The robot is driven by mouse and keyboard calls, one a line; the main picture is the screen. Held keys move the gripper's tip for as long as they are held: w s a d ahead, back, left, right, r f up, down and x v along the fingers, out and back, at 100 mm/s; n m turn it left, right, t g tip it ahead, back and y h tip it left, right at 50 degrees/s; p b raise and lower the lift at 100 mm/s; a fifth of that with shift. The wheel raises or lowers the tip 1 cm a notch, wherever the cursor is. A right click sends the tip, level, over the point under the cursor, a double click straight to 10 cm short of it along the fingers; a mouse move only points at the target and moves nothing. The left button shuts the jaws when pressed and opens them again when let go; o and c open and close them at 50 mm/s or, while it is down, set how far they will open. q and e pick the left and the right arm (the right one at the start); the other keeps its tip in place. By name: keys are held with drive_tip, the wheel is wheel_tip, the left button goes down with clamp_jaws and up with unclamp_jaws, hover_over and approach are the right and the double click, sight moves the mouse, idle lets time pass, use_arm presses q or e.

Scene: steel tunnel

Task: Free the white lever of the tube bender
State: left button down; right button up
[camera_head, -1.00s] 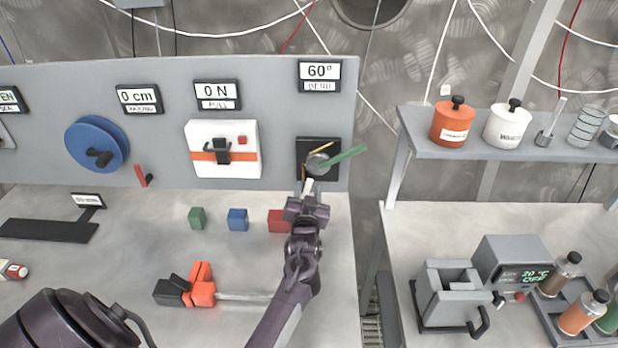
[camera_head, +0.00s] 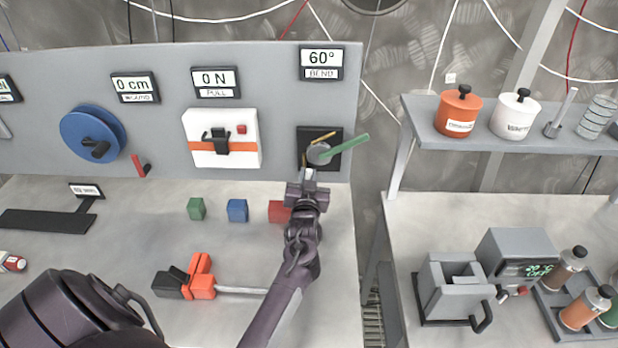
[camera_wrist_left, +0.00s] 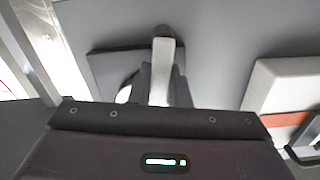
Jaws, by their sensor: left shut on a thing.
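The tube bender (camera_head: 319,154) sits on a black plate on the grey panel, under a display (camera_head: 321,63) that reads 60° BEND. A green handle (camera_head: 345,147) points up right from its hub, and a thin brass-coloured tube (camera_head: 322,137) shows beside it. My left gripper (camera_head: 308,180) is at the lower side of the bender. In the left wrist view, the white lever (camera_wrist_left: 162,72) stands between its two fingers, which are shut on it. The lever shows only as a small pale piece in the head view, mostly hidden by the gripper. My right gripper is not in view.
The panel also carries a white box (camera_head: 222,122) with an orange stripe and a blue reel (camera_head: 85,138). Green, blue and red blocks (camera_head: 237,211) and an orange-and-black tool (camera_head: 190,279) lie on the bench below. A gap separates the bench from the right table (camera_head: 400,215).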

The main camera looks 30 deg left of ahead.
use_arm(q)
drive_tip(key=shift+s+a+n, duration=0.1)
drive_tip(key=shift+a+n, duration=0.1)
drive_tip(key=shift+n, duration=0.7)
drive_tip(key=shift+a, duration=0.1)
drive_tip(key=c, duration=1.4)
unclamp_jaws()
drive_tip(key=shift+o, duration=0.2)
drive_tip(key=shift+a+f, duration=0.1)
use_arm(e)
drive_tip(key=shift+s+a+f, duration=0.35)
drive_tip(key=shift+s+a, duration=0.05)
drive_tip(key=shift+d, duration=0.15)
